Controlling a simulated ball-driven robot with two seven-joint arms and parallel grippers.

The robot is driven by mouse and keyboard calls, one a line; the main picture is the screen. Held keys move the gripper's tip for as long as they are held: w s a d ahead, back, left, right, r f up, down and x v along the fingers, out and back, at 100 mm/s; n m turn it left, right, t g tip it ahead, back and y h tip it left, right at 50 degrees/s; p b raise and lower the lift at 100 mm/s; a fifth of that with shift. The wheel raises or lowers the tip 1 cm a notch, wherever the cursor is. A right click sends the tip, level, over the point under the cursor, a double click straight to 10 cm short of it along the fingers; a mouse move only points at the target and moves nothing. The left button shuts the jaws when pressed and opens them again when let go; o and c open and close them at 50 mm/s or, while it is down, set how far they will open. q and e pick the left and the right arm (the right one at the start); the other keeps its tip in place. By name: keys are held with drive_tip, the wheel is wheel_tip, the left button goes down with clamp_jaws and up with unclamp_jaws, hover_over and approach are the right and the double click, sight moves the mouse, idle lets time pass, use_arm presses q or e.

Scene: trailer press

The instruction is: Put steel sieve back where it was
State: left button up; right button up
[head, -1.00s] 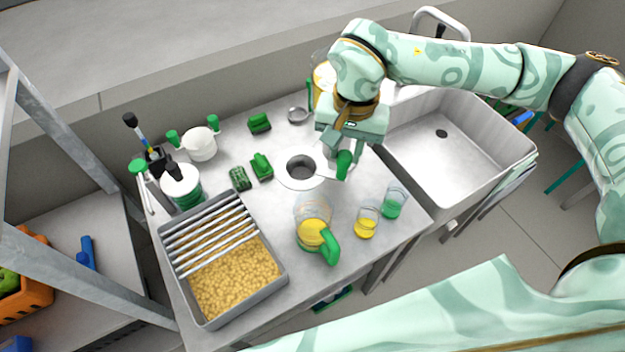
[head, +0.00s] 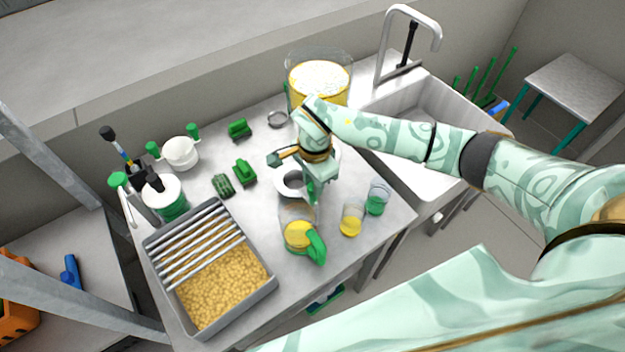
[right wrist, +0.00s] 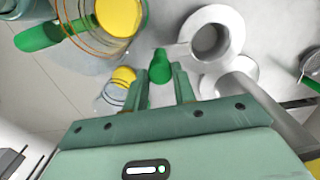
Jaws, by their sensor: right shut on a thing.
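The steel sieve (head: 281,188) is a pale round bowl with a wide rim and a darker inside, over the middle of the counter. It also shows in the right wrist view (right wrist: 190,29), where a short stem runs from it to a green handle (right wrist: 160,66). My right gripper (head: 311,198) is shut on that green handle; its two fingers (right wrist: 160,84) stand on either side of it in the wrist view. What lies under the sieve is hidden, and I cannot tell whether it touches a support. My left gripper is out of view.
A pale ring (right wrist: 245,75) lies beside the sieve, partly hidden. Near the gripper stand a jug with yellow contents (head: 298,236), a yellow beaker (head: 351,220) and a green beaker (head: 377,201). A large yellow-filled pot (head: 319,82) stands behind; a tray (head: 270,288) lies front left.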

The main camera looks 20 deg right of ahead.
drive_tip(key=shift+r, duration=0.1)
drive_tip(key=o, duration=1)
drive_tip(key=shift+f, duration=0.2)
drive_tip(key=r, duration=0.6)
drive_tip(key=r+p, duration=0.1)
drive_tip(key=r, duration=0.5)
drive_tip(key=shift+w+d+r, duration=0.1)
drive_tip(key=shift+d+r, duration=0.1)
